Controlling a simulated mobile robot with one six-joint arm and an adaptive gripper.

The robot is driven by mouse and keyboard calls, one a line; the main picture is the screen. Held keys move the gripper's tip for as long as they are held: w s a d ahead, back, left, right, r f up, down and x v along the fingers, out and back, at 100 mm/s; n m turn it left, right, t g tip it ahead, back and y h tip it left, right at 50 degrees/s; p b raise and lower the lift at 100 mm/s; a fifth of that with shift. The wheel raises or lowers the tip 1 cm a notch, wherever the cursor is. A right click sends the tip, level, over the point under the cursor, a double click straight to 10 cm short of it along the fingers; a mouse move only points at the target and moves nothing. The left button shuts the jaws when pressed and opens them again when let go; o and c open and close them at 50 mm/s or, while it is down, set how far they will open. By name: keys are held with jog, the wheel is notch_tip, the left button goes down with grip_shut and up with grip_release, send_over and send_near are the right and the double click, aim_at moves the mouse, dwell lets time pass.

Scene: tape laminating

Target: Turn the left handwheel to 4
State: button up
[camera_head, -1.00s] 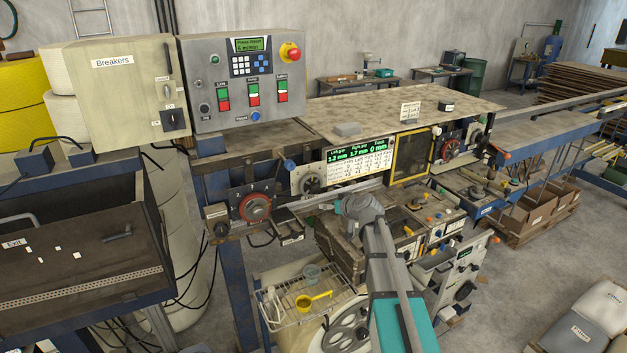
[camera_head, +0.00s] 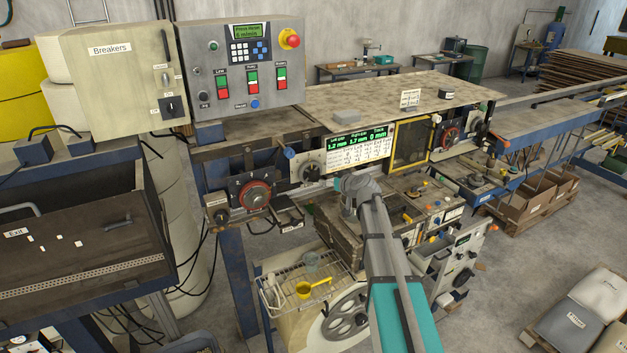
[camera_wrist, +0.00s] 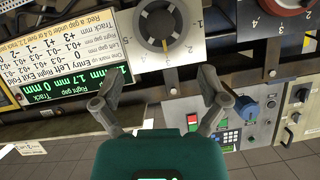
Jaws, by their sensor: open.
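The left handwheel (camera_head: 254,195) is a red-ringed wheel on a dark plate with white marks, at the machine's left front. Its setting is too small to read. Part of a red-ringed wheel (camera_wrist: 286,4) shows at the top right edge of the wrist view. My gripper (camera_wrist: 160,72) is open and empty, its two fingers apart below a grey dial (camera_wrist: 165,22) on a light numbered plate. In the head view my wrist is in front of the machine, right of the left handwheel and apart from it; my fingertips are hard to make out there.
The grey dial (camera_head: 310,172) sits between the left handwheel and the gap display (camera_head: 358,147). A blue-ended lever (camera_head: 289,152) sticks out above. A wire rack (camera_head: 300,285) with a yellow scoop stands below. The control box (camera_head: 240,75) rises behind.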

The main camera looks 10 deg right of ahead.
aim_at(315, 177)
jog(key=b+x, duration=0.4)
jog(key=x, duration=0.7)
jog(key=shift+w+a+f, duration=0.1)
jog(key=shift+w+a, duration=0.05)
jog(key=shift+w, duration=0.15)
jog(key=c, duration=1)
jog(key=shift+a, duration=0.2)
jog(key=shift+c, duration=0.7)
jog(key=shift+d, duration=0.2)
